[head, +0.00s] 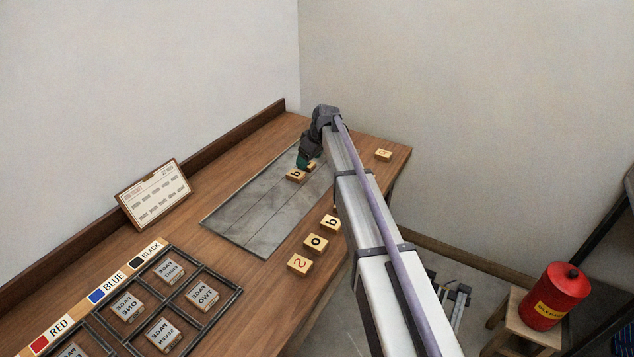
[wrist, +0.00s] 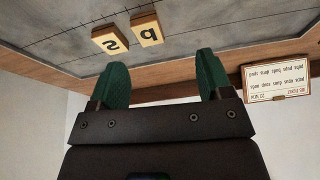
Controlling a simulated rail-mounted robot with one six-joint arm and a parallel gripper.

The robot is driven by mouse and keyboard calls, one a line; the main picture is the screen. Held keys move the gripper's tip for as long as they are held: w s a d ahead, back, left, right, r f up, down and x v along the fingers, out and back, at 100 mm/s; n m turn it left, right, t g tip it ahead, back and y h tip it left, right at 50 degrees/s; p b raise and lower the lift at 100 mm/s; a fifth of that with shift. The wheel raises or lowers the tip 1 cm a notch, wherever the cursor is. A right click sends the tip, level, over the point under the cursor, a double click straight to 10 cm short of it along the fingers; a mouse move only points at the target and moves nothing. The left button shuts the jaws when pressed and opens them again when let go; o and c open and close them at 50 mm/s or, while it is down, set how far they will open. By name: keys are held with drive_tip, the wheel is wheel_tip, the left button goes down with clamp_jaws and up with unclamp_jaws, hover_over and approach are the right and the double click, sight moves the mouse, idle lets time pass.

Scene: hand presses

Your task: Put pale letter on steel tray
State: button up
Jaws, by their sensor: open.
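Several pale wooden letter blocks are in view. One block (head: 297,175) lies on the grey steel tray (head: 250,222), with a second one just behind it, partly hidden by my gripper (head: 304,161). In the wrist view, an "s" block (wrist: 110,39) and a neighbouring block (wrist: 146,30) lie side by side on the tray. The green fingers of my gripper (wrist: 161,75) are apart, with nothing between them. Off the tray, three blocks (head: 330,223) (head: 315,243) (head: 299,264) lie near the table's front edge. Another block (head: 383,155) lies at the far right.
A framed text card (head: 153,195) leans at the table's back left. A dark rack (head: 205,309) holding labelled page blocks fills the near left, beside a RED, BLUE, BLACK strip (head: 92,297). My arm hides part of the right side. A red can (head: 553,297) stands on a stool.

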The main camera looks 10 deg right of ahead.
drive_tip(key=s+a+m+g+h, duration=0.1)
drive_tip(key=s+m, duration=0.3)
drive_tip(key=s, duration=1.6)
drive_tip(key=s+a+f+m+g+h, duration=0.1)
drive_tip(key=s+m, duration=0.3)
drive_tip(key=s, duration=1.6)
drive_tip(key=shift+a+g+h, duration=0.3)
drive_tip(key=shift+g+h, duration=0.1)
